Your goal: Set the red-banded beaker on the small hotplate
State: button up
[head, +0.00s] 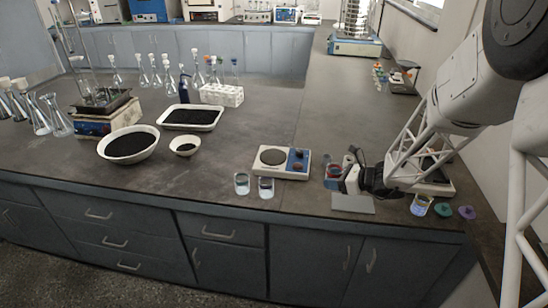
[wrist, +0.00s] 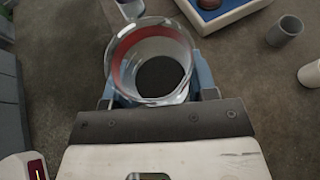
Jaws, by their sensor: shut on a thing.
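The red-banded beaker (wrist: 150,62) is clear glass with a red band near its rim. In the wrist view it stands between the blue fingers of my gripper (wrist: 156,88), which is shut on it. In the head view the beaker (head: 333,172) shows at the left tip of my gripper (head: 341,181). I cannot tell whether its base touches the counter. The small hotplate (head: 259,168) is white with a blue control panel and a round dark plate. It lies just left of the beaker, and its top looks free. Its corner shows at the wrist view's top right (wrist: 237,12).
Two clear beakers (head: 242,184) (head: 266,187) stand before the hotplate, near the front edge. Grey cups (wrist: 285,31) stand near the held beaker. Another beaker (head: 420,205) and coloured lids (head: 443,209) lie right. Bowls of black grains (head: 129,158) stand left. Counter behind the hotplate is clear.

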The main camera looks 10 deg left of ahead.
jog(key=w+a, duration=0.4)
jog(key=a, duration=1.3)
jog(key=shift+w+a, duration=0.15)
jog(key=shift+w, duration=0.05)
jog(key=shift+w, duration=0.1)
send_over(274, 156)
jog(key=shift+f, duration=0.7)
jog(key=shift+f, duration=1.75)
jog(key=shift+f, duration=0.15)
jog(key=o, duration=1)
jog(key=shift+c, duration=0.2)
